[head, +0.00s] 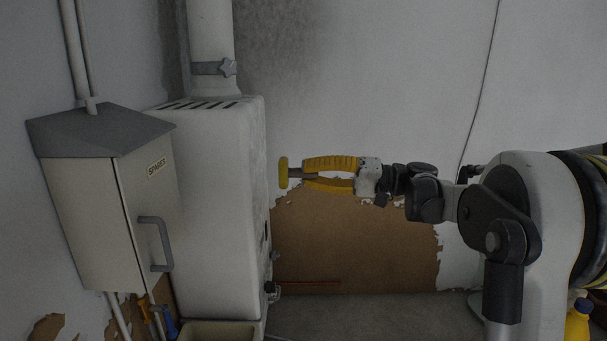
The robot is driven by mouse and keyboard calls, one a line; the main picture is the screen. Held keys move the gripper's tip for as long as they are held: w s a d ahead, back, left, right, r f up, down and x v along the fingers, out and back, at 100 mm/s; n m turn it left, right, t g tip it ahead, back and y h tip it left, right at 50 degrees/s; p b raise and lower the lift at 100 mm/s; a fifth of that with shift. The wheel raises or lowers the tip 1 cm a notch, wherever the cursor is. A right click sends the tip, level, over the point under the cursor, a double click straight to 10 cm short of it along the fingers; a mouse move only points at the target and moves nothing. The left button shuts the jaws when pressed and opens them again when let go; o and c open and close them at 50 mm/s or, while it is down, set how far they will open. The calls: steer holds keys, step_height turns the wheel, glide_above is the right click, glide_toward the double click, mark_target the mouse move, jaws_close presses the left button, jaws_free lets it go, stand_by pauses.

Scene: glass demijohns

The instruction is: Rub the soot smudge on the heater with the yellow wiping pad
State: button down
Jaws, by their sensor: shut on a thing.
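The white heater (208,210) stands against the wall left of centre, with slots on its top and a flue pipe rising from it. The soot smudge cannot be made out on the faces I see; the heater's right-hand face is turned mostly edge-on. My gripper (301,173) comes in from the right, level with the upper part of the heater.
A grey box labelled SPARES (104,210) with a handle stands left, in front of part of the heater. A valve (270,288) and copper pipe (312,282) sit low at the heater's right. A tan tub (212,331) is below. A yellow bottle (578,322) stands bottom right.

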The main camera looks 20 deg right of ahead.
steer(key=shift+v, duration=1.45)
steer(key=shift+w, duration=0.1)
